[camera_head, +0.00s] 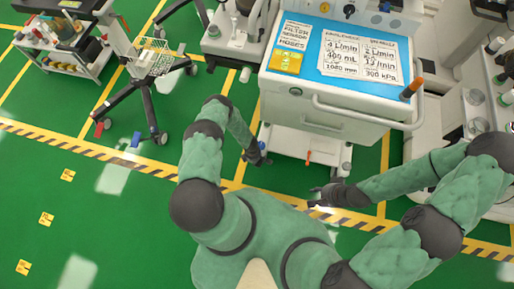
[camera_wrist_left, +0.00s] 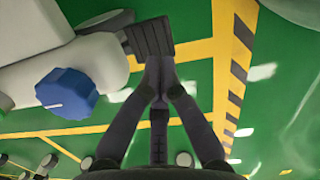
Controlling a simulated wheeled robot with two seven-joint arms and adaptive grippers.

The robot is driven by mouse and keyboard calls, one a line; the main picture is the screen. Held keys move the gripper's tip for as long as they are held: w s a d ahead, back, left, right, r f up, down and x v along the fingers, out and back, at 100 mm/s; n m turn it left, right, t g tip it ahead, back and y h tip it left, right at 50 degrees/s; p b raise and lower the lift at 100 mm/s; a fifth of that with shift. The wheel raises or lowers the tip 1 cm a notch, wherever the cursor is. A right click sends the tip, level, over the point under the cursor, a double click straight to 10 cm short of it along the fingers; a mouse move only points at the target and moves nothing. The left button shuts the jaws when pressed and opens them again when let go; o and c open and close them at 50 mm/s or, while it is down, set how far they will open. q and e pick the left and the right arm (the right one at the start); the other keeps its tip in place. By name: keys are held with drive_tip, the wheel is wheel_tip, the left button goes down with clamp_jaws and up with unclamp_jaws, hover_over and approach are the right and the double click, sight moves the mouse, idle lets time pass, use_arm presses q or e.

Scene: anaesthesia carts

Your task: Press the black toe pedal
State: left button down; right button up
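The black toe pedal (camera_wrist_left: 150,38) shows in the left wrist view as a ribbed dark plate at the end of a pale cart base. My left gripper (camera_wrist_left: 158,66) has its fingertips together just at the pedal's near edge. I cannot tell whether they touch it. In the head view my left gripper (camera_head: 262,157) is low at the front left of the white cart (camera_head: 345,122), and I cannot make out the pedal there. My right gripper (camera_head: 322,195) is empty in front of the cart. Its finger opening is too small to judge.
A blue knob (camera_wrist_left: 66,93) sits beside the pedal on the pale base. An orange lever (camera_head: 308,157) stands at the cart's lower front. A wheeled stand with a wire basket (camera_head: 152,58) is at the left. The green floor (camera_head: 110,220) in front is clear.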

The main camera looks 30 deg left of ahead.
use_arm(q)
wheel_tip(320, 180, down, 3)
drive_tip(key=shift+w+d+f+b, duration=0.1)
drive_tip(key=shift+d+b, duration=0.05)
drive_tip(key=shift+b, duration=0.75)
drive_tip(key=shift+f, duration=1.05)
drive_tip(key=a, duration=0.1)
drive_tip(key=s+a+r, duration=0.1)
drive_tip(key=shift+s+a, duration=0.2)
drive_tip(key=shift+a, duration=0.15)
drive_tip(key=shift+r, duration=0.15)
